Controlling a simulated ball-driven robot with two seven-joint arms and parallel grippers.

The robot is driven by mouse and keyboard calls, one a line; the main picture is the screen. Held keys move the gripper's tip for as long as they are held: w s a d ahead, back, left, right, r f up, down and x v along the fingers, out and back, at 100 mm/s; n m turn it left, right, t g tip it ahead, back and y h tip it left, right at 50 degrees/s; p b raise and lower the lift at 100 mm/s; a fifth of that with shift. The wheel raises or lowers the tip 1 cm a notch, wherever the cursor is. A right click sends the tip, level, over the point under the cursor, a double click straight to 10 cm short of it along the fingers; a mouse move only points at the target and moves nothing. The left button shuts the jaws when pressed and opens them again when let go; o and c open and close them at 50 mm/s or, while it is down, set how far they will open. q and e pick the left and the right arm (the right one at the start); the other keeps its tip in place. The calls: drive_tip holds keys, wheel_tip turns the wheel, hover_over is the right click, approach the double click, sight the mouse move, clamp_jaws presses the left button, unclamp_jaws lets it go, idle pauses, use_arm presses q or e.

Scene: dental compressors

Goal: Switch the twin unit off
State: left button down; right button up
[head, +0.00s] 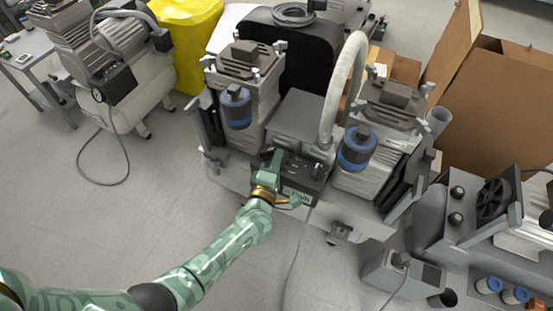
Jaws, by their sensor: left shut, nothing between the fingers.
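The twin unit (293,127) stands in the middle of the head view, with two grey motor heads and blue-banded filters on either side. Between them sits a dark control panel (312,176) at the front. My left gripper (276,158) is shut and empty, its fingertips at the left part of this panel. I cannot tell whether they touch it. The gripper and wrist cover part of the panel, and the switch cannot be made out clearly. My right gripper is not in view.
A single compressor (135,88) stands at the upper left beside a yellow bin (187,35). Cardboard boxes (500,100) stand at the right. A grey machine (480,222) and a small grey box (392,277) are at the lower right. The floor (150,215) at left is mostly clear.

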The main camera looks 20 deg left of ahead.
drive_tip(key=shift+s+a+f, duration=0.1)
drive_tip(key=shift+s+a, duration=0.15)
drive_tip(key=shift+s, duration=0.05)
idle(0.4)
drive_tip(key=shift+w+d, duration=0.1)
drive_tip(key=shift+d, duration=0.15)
